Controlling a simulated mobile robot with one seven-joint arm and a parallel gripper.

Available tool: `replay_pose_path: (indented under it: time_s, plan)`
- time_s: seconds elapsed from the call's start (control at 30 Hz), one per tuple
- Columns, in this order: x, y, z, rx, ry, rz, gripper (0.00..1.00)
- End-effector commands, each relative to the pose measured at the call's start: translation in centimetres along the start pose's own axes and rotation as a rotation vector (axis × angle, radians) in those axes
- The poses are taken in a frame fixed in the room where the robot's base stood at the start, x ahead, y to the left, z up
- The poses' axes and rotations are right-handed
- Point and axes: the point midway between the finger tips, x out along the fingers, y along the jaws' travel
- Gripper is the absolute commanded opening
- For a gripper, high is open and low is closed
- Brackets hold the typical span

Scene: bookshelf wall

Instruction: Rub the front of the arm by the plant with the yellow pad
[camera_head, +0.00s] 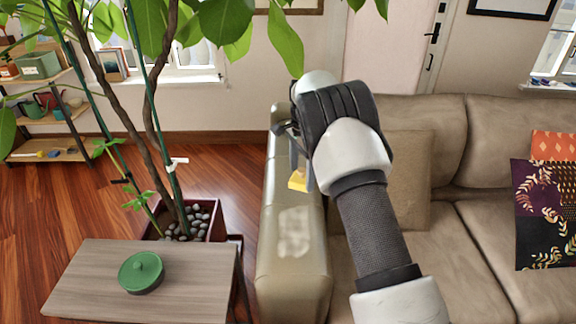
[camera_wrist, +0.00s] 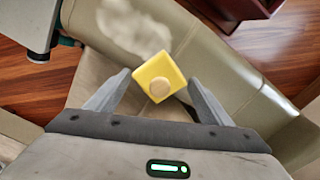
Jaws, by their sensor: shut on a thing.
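The beige sofa arm (camera_head: 280,262) by the plant (camera_head: 155,120) has a pale, whitish smudge (camera_head: 294,233) on its front part. The smudge also shows in the wrist view (camera_wrist: 130,28), beyond the pad. My gripper (camera_head: 300,170) is above the sofa arm, farther back than the smudge. It is shut on the small yellow pad (camera_head: 298,182). In the wrist view the square pad (camera_wrist: 171,66) with its round tan knob (camera_wrist: 160,86) sits between my two fingertips. The pad is apart from the smudge; I cannot tell whether it touches the sofa arm.
A low wooden table (camera_head: 205,277) with a green lidded pot (camera_head: 141,272) stands left of the sofa arm. The plant grows from a dark red planter (camera_head: 215,218) behind it, with leaves hanging near my arm. Sofa cushions (camera_head: 405,180) lie to the right.

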Motion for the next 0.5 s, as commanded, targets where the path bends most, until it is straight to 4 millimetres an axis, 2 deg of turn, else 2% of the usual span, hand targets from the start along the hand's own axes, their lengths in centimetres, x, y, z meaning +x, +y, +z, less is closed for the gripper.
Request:
replay_pose_path:
  time_s: [0.03, 0.1, 0.2, 0.3, 0.5]
  plan:
    - [0.6, -1.3, 0.5, 0.082, 0.001, 0.003, 0.56]
    - [1.6, -2.7, 1.2, 0.199, 0.001, 0.002, 0.56]
    - [2.7, -3.9, 1.9, 0.320, 0.001, 0.000, 0.56]
    - [3.4, -4.5, 2.4, 0.390, 0.001, -0.001, 0.56]
    - [4.3, -4.7, 2.5, 0.420, 0.001, -0.001, 0.56]
